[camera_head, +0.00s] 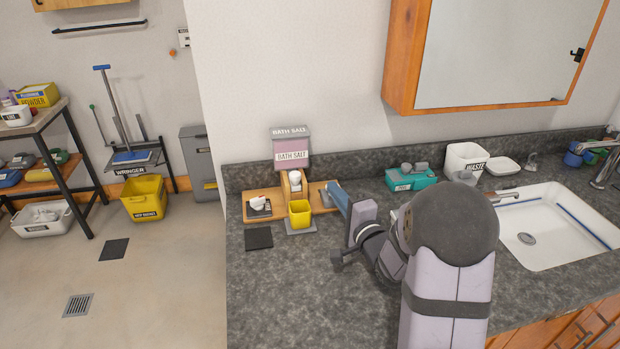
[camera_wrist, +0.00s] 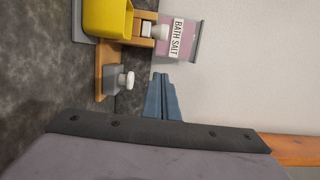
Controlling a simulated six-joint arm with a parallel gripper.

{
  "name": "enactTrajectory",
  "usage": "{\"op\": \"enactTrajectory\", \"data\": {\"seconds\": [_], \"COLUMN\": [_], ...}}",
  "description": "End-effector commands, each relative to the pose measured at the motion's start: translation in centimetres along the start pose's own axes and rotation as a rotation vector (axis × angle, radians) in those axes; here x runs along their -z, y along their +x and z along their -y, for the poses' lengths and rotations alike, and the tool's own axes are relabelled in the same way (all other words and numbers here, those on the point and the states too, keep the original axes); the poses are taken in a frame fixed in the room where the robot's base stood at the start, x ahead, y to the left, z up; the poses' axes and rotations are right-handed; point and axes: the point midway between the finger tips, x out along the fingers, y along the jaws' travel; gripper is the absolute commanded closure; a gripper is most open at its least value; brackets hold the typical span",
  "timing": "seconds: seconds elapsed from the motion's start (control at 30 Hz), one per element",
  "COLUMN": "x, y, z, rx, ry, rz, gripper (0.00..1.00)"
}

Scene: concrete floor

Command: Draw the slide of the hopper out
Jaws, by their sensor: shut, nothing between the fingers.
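The hopper (camera_head: 292,150) is a pinkish box with a grey lid and a "BATH SALT" label, on a wooden stand at the back of the counter. It also shows, turned sideways, in the wrist view (camera_wrist: 178,38). A white part (camera_head: 294,178) sits in the stand below it. A grey block with a white knob (camera_wrist: 127,80) stands on the stand's side board. I cannot tell for sure which piece is the slide. My gripper (camera_head: 333,186), with blue fingers, is shut and empty, right of the hopper. Its tips (camera_wrist: 162,75) are apart from the knob.
A yellow cup (camera_head: 299,214) stands in front of the hopper on a grey plate. A dark pad (camera_head: 258,238) lies to its left. A teal box (camera_head: 411,179), white waste bin (camera_head: 464,160) and sink (camera_head: 560,230) are to the right.

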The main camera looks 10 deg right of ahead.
Motion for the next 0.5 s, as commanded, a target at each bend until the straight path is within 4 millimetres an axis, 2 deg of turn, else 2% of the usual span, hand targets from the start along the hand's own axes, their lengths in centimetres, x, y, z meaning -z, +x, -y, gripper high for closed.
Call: {"op": "enactTrajectory", "data": {"seconds": [0.27,0.5], "x": [-0.1,-0.1], "y": [1.4,4.9], "z": [0.1,0.1], "rx": [0.000,-0.001], "ry": [-0.001,-0.001], "rz": [0.002,0.003], "gripper": [1.00,1.00]}}
